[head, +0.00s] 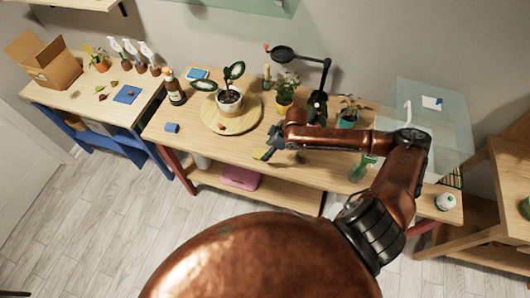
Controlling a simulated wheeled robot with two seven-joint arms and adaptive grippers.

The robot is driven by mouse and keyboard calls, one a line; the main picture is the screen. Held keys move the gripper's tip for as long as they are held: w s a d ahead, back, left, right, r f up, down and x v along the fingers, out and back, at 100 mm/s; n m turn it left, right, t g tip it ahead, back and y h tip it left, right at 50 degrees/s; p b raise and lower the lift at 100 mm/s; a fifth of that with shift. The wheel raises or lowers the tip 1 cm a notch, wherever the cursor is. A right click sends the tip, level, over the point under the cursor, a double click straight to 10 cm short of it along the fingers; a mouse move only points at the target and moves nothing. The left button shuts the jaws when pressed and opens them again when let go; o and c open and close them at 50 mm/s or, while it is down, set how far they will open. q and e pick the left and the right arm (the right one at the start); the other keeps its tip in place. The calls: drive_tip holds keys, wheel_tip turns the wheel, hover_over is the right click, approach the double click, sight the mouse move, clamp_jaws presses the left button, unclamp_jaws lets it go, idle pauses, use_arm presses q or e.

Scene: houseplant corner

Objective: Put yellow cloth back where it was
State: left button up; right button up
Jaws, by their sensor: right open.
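My right arm reaches in from the right over the middle of the wooden table. My right gripper (268,150) is open and points left, low near the table's front edge. A small yellow patch, apparently the yellow cloth (260,155), shows right at the fingertips. It is partly hidden by the gripper, and I cannot tell whether they touch. My left gripper is not in view.
A round wooden board (219,124) bears a white potted plant (229,99). A brown bottle (175,92) and a blue block (172,128) stand left. Small pots, a black lamp (283,54) and a clear box (437,115) stand behind and right. Bare tabletop lies left of the gripper.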

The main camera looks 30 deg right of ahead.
drive_tip(key=v, duration=0.8)
drive_tip(key=shift+r, duration=0.2)
drive_tip(key=shift+s, duration=0.1)
drive_tip(key=s+a+f+t, duration=0.1)
drive_tip(key=s+a+f, duration=0.55)
drive_tip(key=a, duration=0.25)
drive_tip(key=s+d+f+m+h, duration=0.2)
drive_tip(key=s+d+m, duration=0.2)
drive_tip(key=s, duration=0.4)
drive_tip(key=s+d+f+m+h, duration=0.2)
drive_tip(key=s+d+f+m, duration=0.15)
drive_tip(key=s, duration=0.45)
wheel_tip(320, 180, down, 32)
drive_tip(key=s+g+b, duration=0.2)
drive_tip(key=b, duration=0.1)
drive_tip(key=s+f+g+y+b, duration=0.1)
drive_tip(key=s+f+b, duration=0.2)
drive_tip(key=s+f, duration=1.5)
wheel_tip(320, 180, down, 2)
drive_tip(key=shift+s+a+f+n, duration=0.2)
drive_tip(key=shift+s+a+n, duration=0.05)
drive_tip(key=shift+s+n, duration=0.1)
